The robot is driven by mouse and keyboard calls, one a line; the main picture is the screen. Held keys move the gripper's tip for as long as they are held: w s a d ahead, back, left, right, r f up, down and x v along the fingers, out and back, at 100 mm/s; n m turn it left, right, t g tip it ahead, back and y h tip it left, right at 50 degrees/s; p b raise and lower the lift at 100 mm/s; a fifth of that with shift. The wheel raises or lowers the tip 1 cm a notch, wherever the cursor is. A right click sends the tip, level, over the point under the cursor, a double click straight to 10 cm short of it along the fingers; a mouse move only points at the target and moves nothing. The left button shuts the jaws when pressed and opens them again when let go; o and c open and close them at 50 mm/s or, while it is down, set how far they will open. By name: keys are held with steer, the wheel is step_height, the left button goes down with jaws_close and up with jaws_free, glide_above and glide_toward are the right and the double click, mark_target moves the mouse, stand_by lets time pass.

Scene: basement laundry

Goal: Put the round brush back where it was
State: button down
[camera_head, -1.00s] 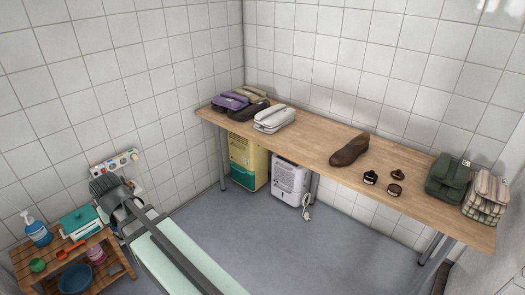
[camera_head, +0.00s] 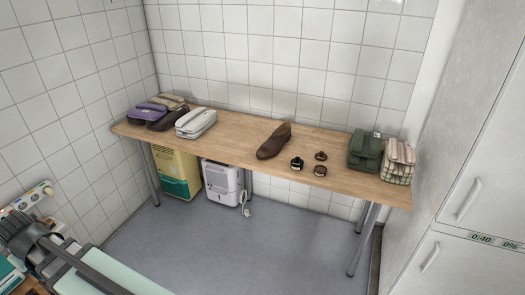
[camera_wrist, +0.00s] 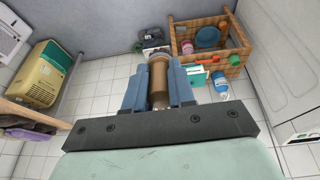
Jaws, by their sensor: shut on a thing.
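In the wrist view my gripper (camera_wrist: 157,76) has its two blue fingers closed on either side of a brown, upright cylindrical thing (camera_wrist: 158,82). I take it to be the round brush; its lower end is partly hidden by the gripper. It is held clear of any surface.
A purple bag (camera_head: 148,111) and a white bag (camera_head: 196,122) lie at the table's left; a green bag (camera_head: 364,150) and a plaid bag (camera_head: 398,160) stand at its right. A wooden shelf unit (camera_wrist: 236,60) holds bottles and a blue bowl. A grey cabinet (camera_head: 470,190) stands right.

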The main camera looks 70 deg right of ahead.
steer(key=shift+d, duration=0.1)
steer(key=s+d+m+g+h, duration=0.1)
steer(key=s+d+m, duration=0.25)
steer(key=d, duration=1.15)
steer(key=s+d+m, duration=0.2)
steer(key=s+d, duration=0.2)
steer(key=d, duration=1)
steer(key=s+d+m+g+h, duration=0.1)
steer(key=s+d+m, duration=0.25)
steer(key=d, duration=1.15)
steer(key=s+d+m+g, duration=0.1)
steer(key=s+d+m, duration=0.1)
steer(key=s+d, duration=1.1)
steer(key=s+d+m, duration=0.3)
steer(key=s+d, duration=0.6)
steer(key=d, duration=0.8)
steer(key=s+d+m+g, duration=0.1)
steer(key=s+d+m, duration=0.1)
steer(key=s+d, duration=1.1)
steer(key=w+d+m+y, duration=0.1)
steer(key=w+d, duration=0.1)
steer(key=d, duration=1)
steer(key=shift+m+y, duration=0.5)
steer(key=shift+y, duration=0.2)
steer(key=shift+a+f, duration=0.2)
steer(key=shift+f, duration=1.4)
steer(key=shift+a+f, duration=0.15)
steer(key=shift+f, duration=1.5)
steer(key=shift+a+f, duration=0.2)
steer(key=shift+f, duration=1.4)
